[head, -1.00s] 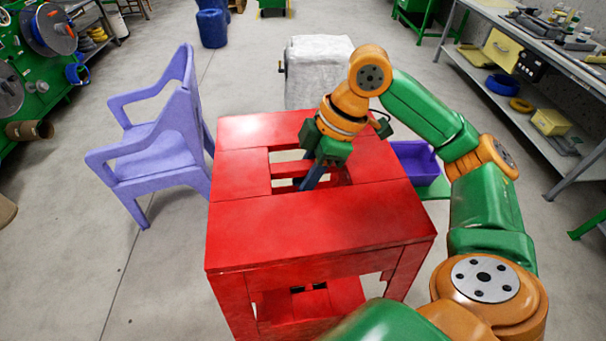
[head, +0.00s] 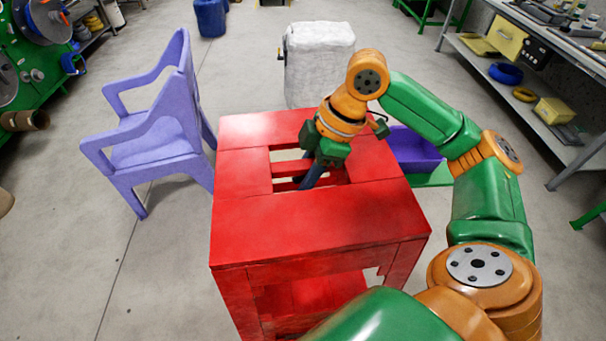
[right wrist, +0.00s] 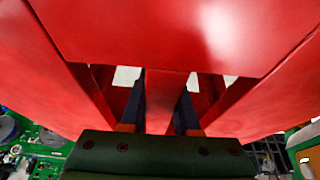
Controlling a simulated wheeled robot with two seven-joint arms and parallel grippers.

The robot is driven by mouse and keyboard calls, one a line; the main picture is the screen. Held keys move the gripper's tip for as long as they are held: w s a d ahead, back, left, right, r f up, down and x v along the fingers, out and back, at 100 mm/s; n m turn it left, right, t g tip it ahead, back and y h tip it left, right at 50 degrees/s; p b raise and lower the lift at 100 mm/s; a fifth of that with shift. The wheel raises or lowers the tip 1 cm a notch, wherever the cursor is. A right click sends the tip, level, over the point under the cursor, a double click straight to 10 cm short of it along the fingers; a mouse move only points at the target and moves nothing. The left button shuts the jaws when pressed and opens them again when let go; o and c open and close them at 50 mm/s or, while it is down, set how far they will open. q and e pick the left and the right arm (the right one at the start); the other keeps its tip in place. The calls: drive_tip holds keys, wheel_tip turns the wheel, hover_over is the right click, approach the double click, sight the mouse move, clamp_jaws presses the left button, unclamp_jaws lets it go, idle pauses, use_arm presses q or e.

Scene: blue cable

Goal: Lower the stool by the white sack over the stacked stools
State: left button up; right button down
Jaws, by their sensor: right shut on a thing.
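A red stool (head: 320,220) with a slatted opening in its seat fills the middle of the head view. My right gripper (head: 312,178) reaches down into that opening. In the right wrist view its two dark fingers (right wrist: 160,103) sit either side of a red slat and are shut on it. More red surface (head: 310,296) shows below the stool, between its legs; it may be a stool stacked underneath. Whether the two touch is hidden. The white sack (head: 318,65) stands upright on the floor behind the stool. My left gripper is not in view.
A lilac armchair (head: 150,150) stands left of the stool. A purple bin (head: 412,147) is behind my right arm. A grey workbench (head: 530,105) runs along the right and green machinery (head: 35,60) is at the left. The floor (head: 75,250) at front left is clear.

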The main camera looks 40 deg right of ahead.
wheel_tip(320, 180, down, 11)
drive_tip(key=b, duration=0.6)
idle(0.3)
wheel_tip(320, 180, down, 14)
drive_tip(key=b, duration=0.7)
idle(0.8)
drive_tip(key=shift+f+b, duration=1.1)
drive_tip(key=shift+f, duration=1)
drive_tip(key=c, duration=0.6)
unclamp_jaws()
drive_tip(key=shift+o, duration=0.2)
